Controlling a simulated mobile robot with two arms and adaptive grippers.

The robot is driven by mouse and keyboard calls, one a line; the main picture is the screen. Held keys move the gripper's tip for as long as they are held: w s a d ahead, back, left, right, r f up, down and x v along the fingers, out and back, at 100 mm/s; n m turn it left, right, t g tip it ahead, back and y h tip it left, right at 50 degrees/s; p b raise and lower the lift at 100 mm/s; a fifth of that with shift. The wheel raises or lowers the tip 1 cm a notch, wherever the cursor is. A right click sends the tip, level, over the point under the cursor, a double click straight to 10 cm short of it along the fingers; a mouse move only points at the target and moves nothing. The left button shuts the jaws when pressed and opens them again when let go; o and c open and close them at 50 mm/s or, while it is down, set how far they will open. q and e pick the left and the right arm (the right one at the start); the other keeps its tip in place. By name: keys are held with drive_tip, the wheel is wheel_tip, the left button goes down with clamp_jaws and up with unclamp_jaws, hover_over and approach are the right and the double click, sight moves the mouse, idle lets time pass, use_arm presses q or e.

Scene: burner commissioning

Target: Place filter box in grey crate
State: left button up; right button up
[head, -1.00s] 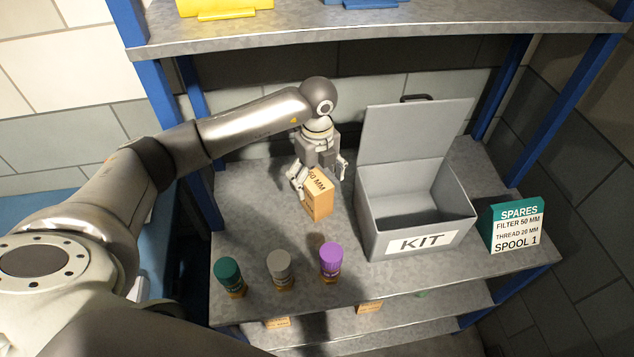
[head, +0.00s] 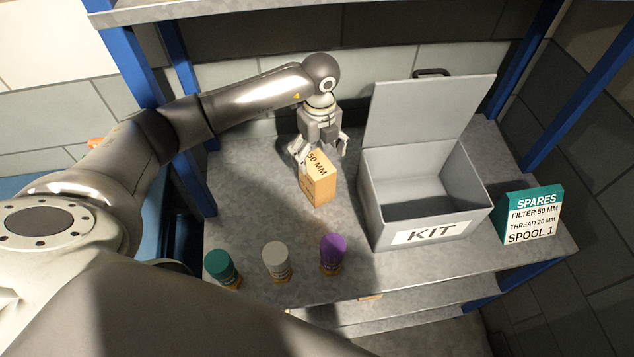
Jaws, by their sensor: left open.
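The filter box (head: 321,185) is a tan cardboard box marked "50 MM". It stands upright on the grey shelf, left of the crate. My left gripper (head: 321,157) is open just above and behind the box, with its fingers near the box's top; I cannot tell whether they touch it. The grey crate (head: 433,234), labelled "KIT", stands open with its lid raised at the back. The visible inside of the crate is empty. My right gripper is not in view.
A green-topped (head: 221,265), a white-topped (head: 276,260) and a purple-topped spool (head: 333,252) stand along the shelf's front edge. A "SPARES" sign (head: 530,214) stands right of the crate. Blue posts and an upper shelf (head: 230,10) frame the space.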

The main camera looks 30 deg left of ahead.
sight(317, 164)
use_arm(q)
drive_tip(key=shift+w+a+f, duration=0.1)
drive_tip(key=shift+f, duration=0.3)
drive_tip(key=f+b, duration=0.3)
drive_tip(key=f, duration=0.1)
drive_tip(key=shift+a, duration=0.2)
drive_tip(key=shift+f, duration=0.25)
drive_tip(key=c, duration=0.8)
drive_tip(key=shift+r, duration=0.15)
drive_tip(key=c, duration=0.9)
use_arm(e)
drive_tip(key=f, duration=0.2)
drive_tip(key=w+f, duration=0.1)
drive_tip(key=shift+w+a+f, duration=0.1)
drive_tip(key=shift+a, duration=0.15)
